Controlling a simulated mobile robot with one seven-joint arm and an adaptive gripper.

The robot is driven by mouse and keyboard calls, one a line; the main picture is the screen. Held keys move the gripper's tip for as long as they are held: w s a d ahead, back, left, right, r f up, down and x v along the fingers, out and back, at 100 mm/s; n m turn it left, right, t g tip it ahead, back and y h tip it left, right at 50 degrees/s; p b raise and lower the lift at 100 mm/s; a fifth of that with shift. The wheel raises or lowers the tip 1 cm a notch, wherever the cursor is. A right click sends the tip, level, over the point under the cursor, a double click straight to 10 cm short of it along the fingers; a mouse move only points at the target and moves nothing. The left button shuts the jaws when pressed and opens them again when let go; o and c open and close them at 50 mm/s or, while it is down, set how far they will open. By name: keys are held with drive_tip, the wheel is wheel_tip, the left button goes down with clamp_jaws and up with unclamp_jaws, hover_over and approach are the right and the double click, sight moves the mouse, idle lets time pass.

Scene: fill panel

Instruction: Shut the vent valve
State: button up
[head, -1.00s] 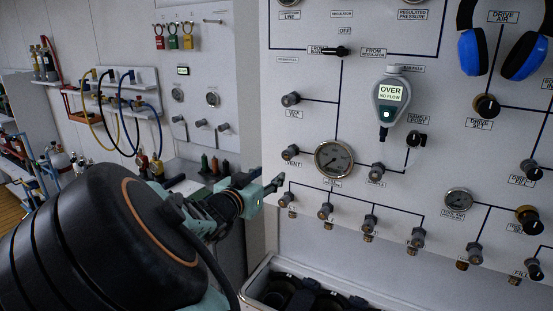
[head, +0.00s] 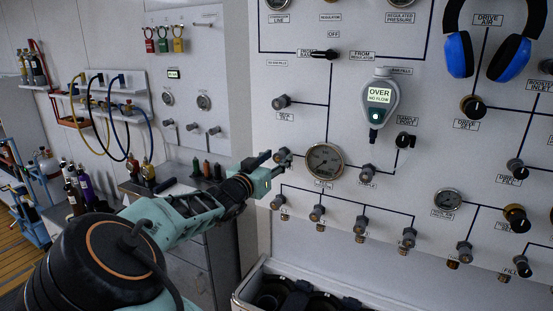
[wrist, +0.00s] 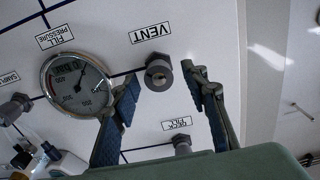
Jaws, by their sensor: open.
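The vent valve is a grey knob on the white panel; in the wrist view the vent knob (wrist: 158,74) sits beside the upside-down VENT label. My gripper (wrist: 161,90) is open, with one finger to each side of the knob in that view. The fingers look empty, and I cannot tell whether they touch the knob. In the head view my gripper (head: 268,162) is at the vent knob (head: 284,154), just left of the fill pressure gauge (head: 324,161), and its fingers partly cover the knob's surroundings.
The sample knob (head: 367,172) is right of the gauge. A meter reading OVER NO FLOW (head: 378,99) hangs above. An open case (head: 249,287) stands below the panel.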

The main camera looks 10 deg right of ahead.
drive_tip(key=shift+w+d, duration=0.1)
drive_tip(key=shift+w, duration=0.05)
drive_tip(key=shift+c, duration=0.3)
clamp_jaws()
